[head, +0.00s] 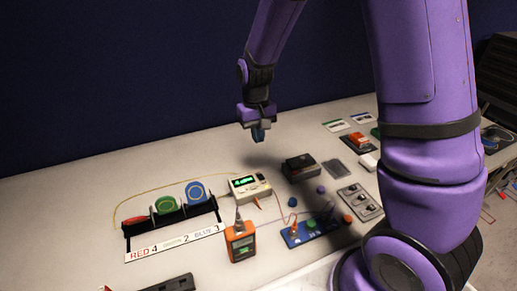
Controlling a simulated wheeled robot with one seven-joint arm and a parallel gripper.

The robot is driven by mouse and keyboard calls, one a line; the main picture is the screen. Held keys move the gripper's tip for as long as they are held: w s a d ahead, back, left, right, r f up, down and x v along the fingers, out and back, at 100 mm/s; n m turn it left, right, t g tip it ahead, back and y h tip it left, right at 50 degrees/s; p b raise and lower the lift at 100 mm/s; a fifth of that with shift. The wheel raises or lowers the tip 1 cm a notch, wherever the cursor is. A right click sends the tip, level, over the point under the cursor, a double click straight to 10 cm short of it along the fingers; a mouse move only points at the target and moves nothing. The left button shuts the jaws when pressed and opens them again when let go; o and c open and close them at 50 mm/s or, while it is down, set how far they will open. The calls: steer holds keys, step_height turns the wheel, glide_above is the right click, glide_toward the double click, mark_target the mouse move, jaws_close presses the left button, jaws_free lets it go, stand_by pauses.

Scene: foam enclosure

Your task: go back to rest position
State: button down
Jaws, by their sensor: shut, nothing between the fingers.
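My gripper (258,136) hangs at the end of my purple arm in the head view. It points down and is shut, with nothing held. It is above the pale table (70,225), apart from everything on it. My upper arm fills the right side of the view and hides part of the table there.
Below my gripper stand a beige meter (250,187) with a green display and a black box (300,167). An orange device (240,242), a blue board (308,231) and a black rack (172,225) with coloured discs are nearer. The table's back left is clear.

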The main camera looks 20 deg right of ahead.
steer(key=shift+r, duration=0.6)
steer(key=s+d+r+t, duration=0.1)
steer(key=s+d+r, duration=0.1)
steer(key=s+r, duration=0.35)
steer(key=s+d+r+t, duration=0.1)
steer(key=s+r+t, duration=0.15)
steer(key=r, duration=0.65)
steer(key=s+d+r+t, duration=0.1)
steer(key=s+r, duration=0.3)
steer(key=s, duration=0.4)
steer(key=s+d+r+t, duration=0.2)
steer(key=s+r, duration=0.2)
steer(key=s, duration=0.4)
steer(key=shift+s+d+r, duration=0.15)
steer(key=shift+s+r, duration=0.05)
steer(key=shift+r, duration=0.1)
